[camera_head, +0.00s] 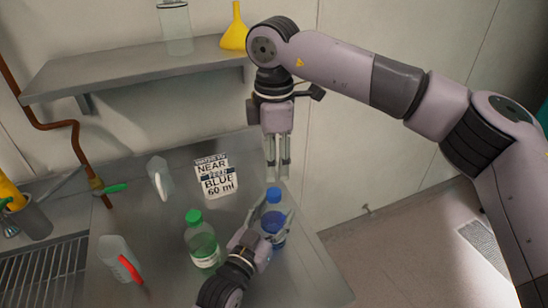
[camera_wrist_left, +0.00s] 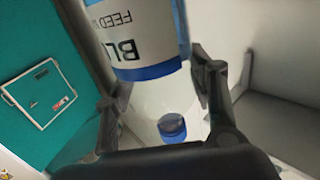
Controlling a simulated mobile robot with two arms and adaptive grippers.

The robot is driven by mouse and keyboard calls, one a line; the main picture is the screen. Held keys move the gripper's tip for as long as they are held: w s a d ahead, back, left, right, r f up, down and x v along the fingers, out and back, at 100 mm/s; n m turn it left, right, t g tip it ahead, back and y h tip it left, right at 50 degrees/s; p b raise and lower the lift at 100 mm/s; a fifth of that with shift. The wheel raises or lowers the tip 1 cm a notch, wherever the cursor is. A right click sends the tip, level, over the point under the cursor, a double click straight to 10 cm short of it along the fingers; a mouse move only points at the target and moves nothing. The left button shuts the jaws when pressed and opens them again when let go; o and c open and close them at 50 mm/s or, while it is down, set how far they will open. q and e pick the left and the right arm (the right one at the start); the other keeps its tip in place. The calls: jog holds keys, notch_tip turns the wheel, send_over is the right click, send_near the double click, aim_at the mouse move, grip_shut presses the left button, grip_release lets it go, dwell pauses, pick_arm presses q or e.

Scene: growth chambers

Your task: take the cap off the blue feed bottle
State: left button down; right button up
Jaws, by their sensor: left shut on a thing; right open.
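The blue feed bottle (camera_head: 272,229) stands upright near the right edge of the metal bench, with blue liquid inside and a blue cap (camera_head: 273,194) on top. My left gripper (camera_head: 274,216) is shut around its body from the front. In the left wrist view the bottle's label (camera_wrist_left: 130,42), with part of "BLUE" and "FEED" showing, is between the fingers of my left gripper (camera_wrist_left: 158,88). My right gripper (camera_head: 278,174) points down just above the cap, open and empty. Whether its fingertips reach the cap is hard to tell.
A green-capped bottle (camera_head: 201,241) stands left of the blue one. A shelf (camera_head: 125,70) with a yellow funnel (camera_head: 234,34) hangs above.

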aim_at(274, 192)
jog(key=shift+m, duration=0.8)
jog(key=shift+f, duration=4.05)
jog(key=shift+c, duration=0.4)
grip_shut()
